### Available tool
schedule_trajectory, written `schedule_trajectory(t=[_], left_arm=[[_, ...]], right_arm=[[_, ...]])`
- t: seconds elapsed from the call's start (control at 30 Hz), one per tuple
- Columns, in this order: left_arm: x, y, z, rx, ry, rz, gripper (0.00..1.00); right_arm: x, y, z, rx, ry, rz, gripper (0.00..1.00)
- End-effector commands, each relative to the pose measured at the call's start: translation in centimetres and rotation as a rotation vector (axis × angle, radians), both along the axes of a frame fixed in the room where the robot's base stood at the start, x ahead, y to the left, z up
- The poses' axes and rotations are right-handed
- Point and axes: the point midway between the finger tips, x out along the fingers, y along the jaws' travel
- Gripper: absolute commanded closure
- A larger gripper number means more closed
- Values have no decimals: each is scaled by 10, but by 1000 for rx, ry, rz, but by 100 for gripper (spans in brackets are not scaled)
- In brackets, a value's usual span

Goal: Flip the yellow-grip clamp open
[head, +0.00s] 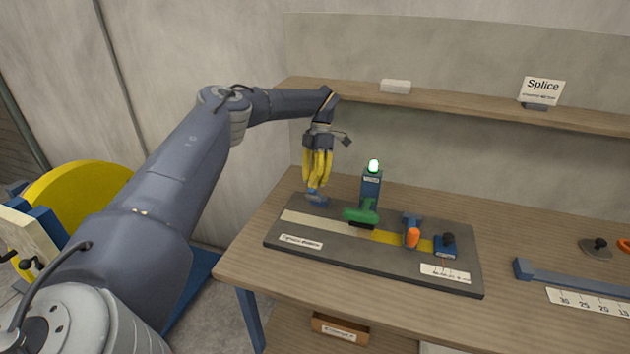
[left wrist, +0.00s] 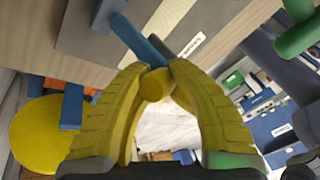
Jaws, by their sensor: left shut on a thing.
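My left gripper (head: 315,185) has yellow fingers and points down at the left end of the dark fixture board (head: 370,275). In the left wrist view, its fingertips (left wrist: 156,74) are closed around the rounded yellow grip (left wrist: 154,87) of the yellow-grip clamp. The clamp's blue arm (left wrist: 140,40) runs from the grip toward the board. In the head view, the clamp's blue base (head: 317,202) shows on the board below the fingertips, and the fingers hide its grip. My right gripper is in neither view.
A green-handled tool (head: 360,215), a blue post (head: 371,186) with a lit green lamp, an orange-grip clamp (head: 412,237) and a dark knob (head: 447,240) stand to the right on the board. A wooden shelf (head: 450,110) runs behind. Bare tabletop (head: 500,225) lies right of the board.

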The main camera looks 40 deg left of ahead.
Motion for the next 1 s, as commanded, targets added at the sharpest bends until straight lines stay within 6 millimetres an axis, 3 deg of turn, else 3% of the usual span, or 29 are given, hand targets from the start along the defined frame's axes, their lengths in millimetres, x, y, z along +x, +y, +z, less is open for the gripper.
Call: schedule_trajectory(t=[0.03, 0.07, 0.3, 0.67, 1.0], left_arm=[[4, 2, 4, 5, -16, -2, 100], [4, 2, 4, 5, -16, -2, 77], [2, 1, 2, 3, -9, -1, 50], [2, 1, 9, 3, -7, -1, 50], [2, 0, 60, 3, -9, -1, 50]], right_arm=[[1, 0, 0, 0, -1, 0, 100], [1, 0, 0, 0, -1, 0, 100], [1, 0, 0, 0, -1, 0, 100], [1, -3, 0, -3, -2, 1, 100], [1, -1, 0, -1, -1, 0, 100]])
